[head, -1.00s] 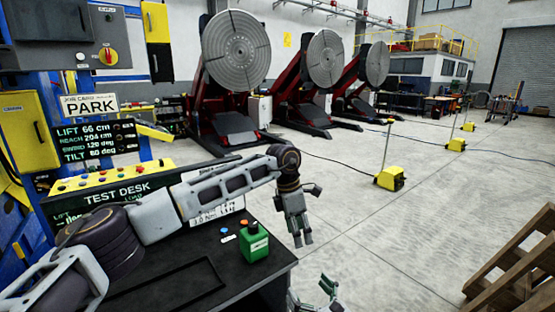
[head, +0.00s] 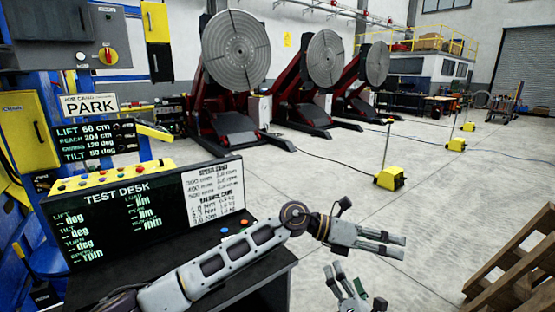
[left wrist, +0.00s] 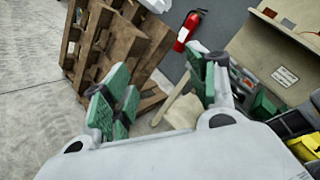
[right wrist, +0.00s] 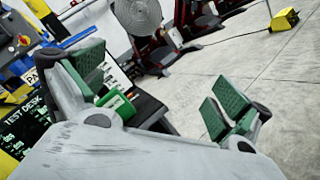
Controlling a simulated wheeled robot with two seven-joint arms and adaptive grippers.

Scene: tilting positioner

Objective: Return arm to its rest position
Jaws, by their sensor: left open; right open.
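My left arm crosses the front of the head view. Its gripper (head: 397,247) points right over open floor, open and empty. The left wrist view shows its green-padded fingers (left wrist: 162,92) spread apart with nothing between them. My right gripper (head: 347,279) is low in the head view, below the left one, open and empty. Its green-padded fingers (right wrist: 158,85) are also apart in the right wrist view. The job card (head: 90,104) reads PARK. The test desk (head: 115,262) stands at left. A green container (right wrist: 117,103) shows in the right wrist view, hidden in the head view.
A wooden pallet stack (head: 515,262) stands at right, also in the left wrist view (left wrist: 120,50) near a red fire extinguisher (left wrist: 187,31). A yellow foot unit (head: 389,178) is on the floor. Large positioners (head: 236,50) stand behind.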

